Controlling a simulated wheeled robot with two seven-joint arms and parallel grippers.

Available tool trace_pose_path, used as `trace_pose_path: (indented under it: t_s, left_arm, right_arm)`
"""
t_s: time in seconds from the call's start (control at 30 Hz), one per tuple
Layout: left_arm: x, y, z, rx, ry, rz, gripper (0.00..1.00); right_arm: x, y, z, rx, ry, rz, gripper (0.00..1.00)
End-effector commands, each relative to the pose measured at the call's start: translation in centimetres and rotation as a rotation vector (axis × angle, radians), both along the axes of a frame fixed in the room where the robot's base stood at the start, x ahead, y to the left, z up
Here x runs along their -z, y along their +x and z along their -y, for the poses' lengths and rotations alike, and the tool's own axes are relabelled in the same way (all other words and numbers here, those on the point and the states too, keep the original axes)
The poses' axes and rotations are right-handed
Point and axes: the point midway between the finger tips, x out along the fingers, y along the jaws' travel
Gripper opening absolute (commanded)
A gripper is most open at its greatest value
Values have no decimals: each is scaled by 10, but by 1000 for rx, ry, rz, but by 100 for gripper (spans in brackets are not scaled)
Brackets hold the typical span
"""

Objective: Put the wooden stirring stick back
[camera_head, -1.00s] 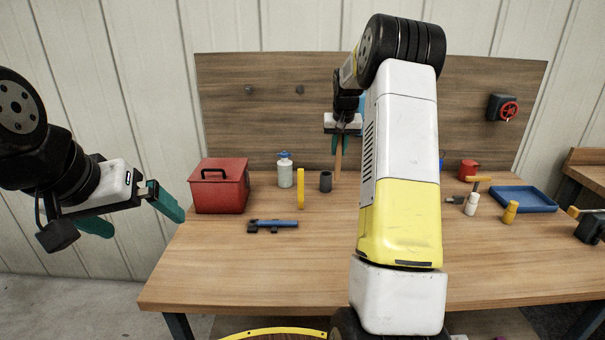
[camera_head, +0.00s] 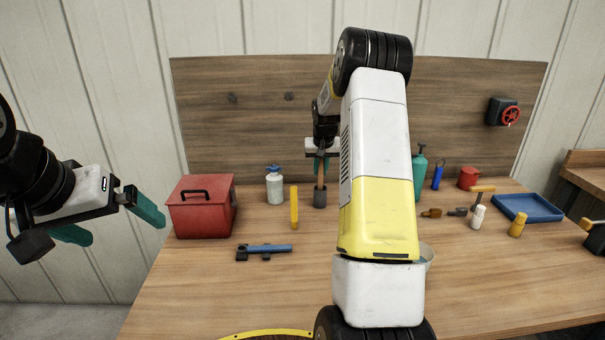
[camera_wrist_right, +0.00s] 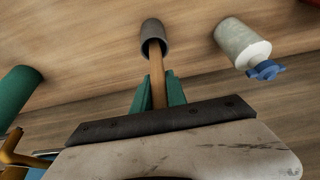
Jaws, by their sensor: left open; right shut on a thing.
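The wooden stirring stick (camera_head: 320,176) is upright in my right gripper (camera_head: 321,165), whose teal fingers are shut on it. The dark grey cup (camera_head: 320,198) stands on the bench directly below. In the right wrist view the stick (camera_wrist_right: 158,82) runs from between the fingers (camera_wrist_right: 159,92) into the mouth of the cup (camera_wrist_right: 153,37); how deep its end sits is hidden. My left gripper (camera_head: 108,221) is open and empty, in the air left of the bench.
A white bottle with a blue cap (camera_head: 275,187) and a yellow stick-like thing (camera_head: 294,208) stand close left of the cup. A red toolbox (camera_head: 203,207) is further left. A blue tool (camera_head: 264,250) lies in front. My right arm hides part of the bench right of the cup.

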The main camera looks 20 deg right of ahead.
Motion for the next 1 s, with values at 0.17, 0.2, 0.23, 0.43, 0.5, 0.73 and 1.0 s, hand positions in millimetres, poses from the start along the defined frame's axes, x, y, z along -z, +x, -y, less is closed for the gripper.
trace_pose_path:
  t_s: [0.17,0.2,0.23,0.43,0.5,0.73,1.0]
  left_arm:
    - [0,0,0,0,0,0,100]
    - [0,0,0,0,0,0,100]
    - [0,0,0,0,0,0,100]
    - [0,0,0,0,0,0,100]
    - [0,0,0,0,0,0,100]
    - [0,0,0,0,0,0,100]
    - [0,0,0,0,0,0,100]
  right_arm:
    - [22,0,0,-1,0,0,0]
    - [23,0,0,-1,0,0,0]
    - [24,0,0,-1,0,0,0]
    - [23,0,0,0,0,0,0]
    - [25,0,0,0,0,0,0]
    - [26,0,0,0,0,0,39]
    - [25,0,0,0,0,0,39]
